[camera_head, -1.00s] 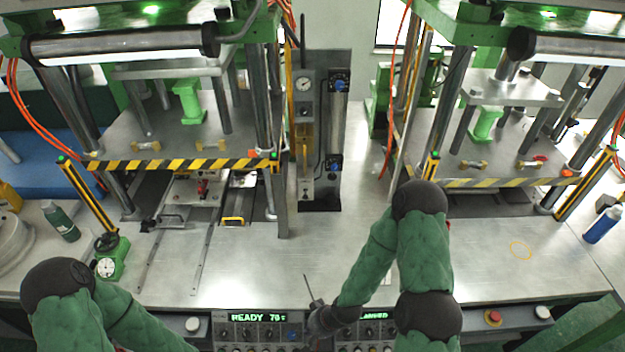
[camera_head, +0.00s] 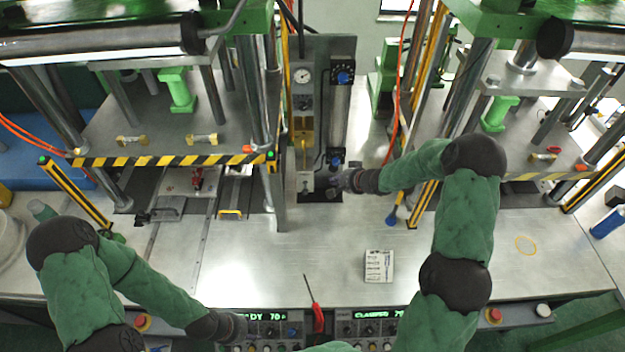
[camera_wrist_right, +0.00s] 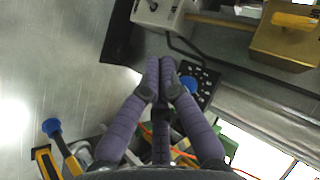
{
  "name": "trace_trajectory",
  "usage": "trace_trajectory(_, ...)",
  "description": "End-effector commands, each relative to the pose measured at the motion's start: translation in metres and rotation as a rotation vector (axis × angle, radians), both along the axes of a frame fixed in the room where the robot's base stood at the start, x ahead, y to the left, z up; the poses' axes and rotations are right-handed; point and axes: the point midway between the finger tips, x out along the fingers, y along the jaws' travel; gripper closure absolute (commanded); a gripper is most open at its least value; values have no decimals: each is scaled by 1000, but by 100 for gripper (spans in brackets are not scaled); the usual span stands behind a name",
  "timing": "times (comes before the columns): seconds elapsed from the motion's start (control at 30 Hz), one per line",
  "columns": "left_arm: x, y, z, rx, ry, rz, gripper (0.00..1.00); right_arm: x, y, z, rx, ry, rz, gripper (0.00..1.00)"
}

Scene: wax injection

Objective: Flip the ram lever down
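A grey box (camera_head: 305,184) with a small toggle-like lever stands at the foot of the central injection unit (camera_head: 302,115). It also shows in the right wrist view (camera_wrist_right: 165,14), with the lever near its top edge. I cannot tell for sure whether this is the ram lever, or its position. My right gripper (camera_head: 348,181) is just right of the box. In the right wrist view my right gripper (camera_wrist_right: 160,64) has its fingers together, with nothing seen between them, below and apart from the box. My left gripper (camera_head: 238,328) is low over the front control panel; its fingers are unclear.
A blue-knobbed handle (camera_head: 392,214) stands right of the unit, by the right press post. A blue valve knob (camera_wrist_right: 188,85) is close beside my right fingers. A white card (camera_head: 379,266) and a red screwdriver (camera_head: 317,315) lie near the front. The table between the presses is mostly clear.

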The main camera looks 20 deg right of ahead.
Motion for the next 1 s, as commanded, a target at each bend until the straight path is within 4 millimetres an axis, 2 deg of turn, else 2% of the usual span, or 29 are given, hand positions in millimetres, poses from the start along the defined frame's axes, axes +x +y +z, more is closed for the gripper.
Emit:
trace_trajectory(0.47,0,0,-1,0,1,0,60,5,2,-5,2,1,-1,100)
trace_trajectory(1.0,0,0,-2,0,1,0,60,61,29,-59,1,1,0,100)
